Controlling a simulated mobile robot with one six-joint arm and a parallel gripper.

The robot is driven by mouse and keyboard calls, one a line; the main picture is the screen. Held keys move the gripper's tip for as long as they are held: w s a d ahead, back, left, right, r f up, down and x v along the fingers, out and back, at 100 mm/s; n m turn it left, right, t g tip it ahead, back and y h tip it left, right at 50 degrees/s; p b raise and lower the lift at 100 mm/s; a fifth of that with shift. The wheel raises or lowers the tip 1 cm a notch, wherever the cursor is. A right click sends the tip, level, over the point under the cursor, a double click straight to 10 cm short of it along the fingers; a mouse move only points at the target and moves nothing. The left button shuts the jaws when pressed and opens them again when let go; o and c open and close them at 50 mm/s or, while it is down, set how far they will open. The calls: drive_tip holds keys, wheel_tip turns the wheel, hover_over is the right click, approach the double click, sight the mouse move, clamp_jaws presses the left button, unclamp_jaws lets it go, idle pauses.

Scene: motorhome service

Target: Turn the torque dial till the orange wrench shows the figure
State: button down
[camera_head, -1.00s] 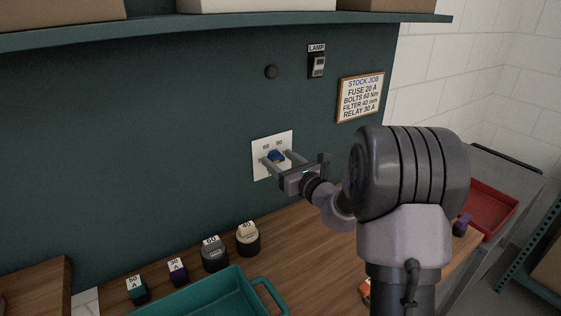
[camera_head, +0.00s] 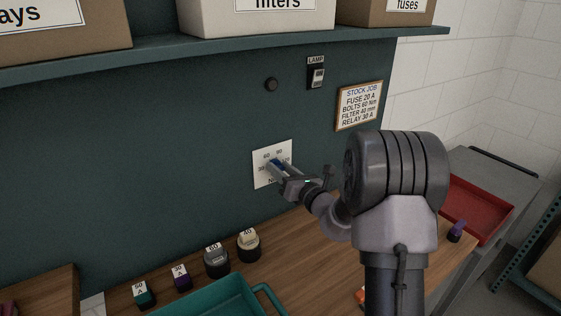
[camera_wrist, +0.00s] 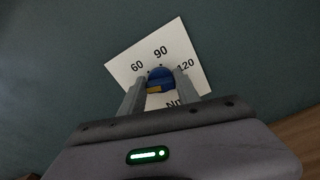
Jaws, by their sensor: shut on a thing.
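The torque dial is a blue knob (camera_wrist: 161,76) on a white plate (camera_head: 284,150) on the dark wall. A yellow mark shows on the knob in the wrist view. The plate reads 60, 90, 120 and Nm in that view; the 30 is hidden there but shows in the head view. My gripper (camera_wrist: 160,88) is shut on the knob, one finger on each side; it also shows in the head view (camera_head: 279,168). Which figure the knob points to I cannot tell. A small orange piece (camera_head: 361,295) shows beside my arm, mostly hidden; it may be the wrench.
The job card (camera_head: 359,105) reads "BOLTS 60 Nm". A lamp switch (camera_head: 317,75) is above the dial. Several labelled parts stand on the bench behind a teal tray (camera_head: 205,306). A red tray (camera_head: 477,208) is at right. A shelf (camera_head: 230,45) with boxes runs above.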

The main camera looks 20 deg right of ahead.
drive_tip(key=m+p, duration=0.5)
drive_tip(key=p, duration=0.1)
drive_tip(key=shift+d+r, duration=0.1)
drive_tip(key=shift+r, duration=0.05)
drive_tip(key=m+p, duration=0.3)
drive_tip(key=shift+f, duration=0.2)
drive_tip(key=shift+f+m, duration=0.1)
drive_tip(key=shift+m, duration=0.2)
drive_tip(key=c, duration=0.9)
unclamp_jaws()
drive_tip(key=s+d, duration=0.1)
drive_tip(key=s, duration=0.4)
drive_tip(key=s+d, duration=0.1)
drive_tip(key=s, duration=0.5)
drive_tip(key=s+d+p, duration=0.1)
drive_tip(key=s, duration=0.5)
drive_tip(key=shift+d, duration=0.25)
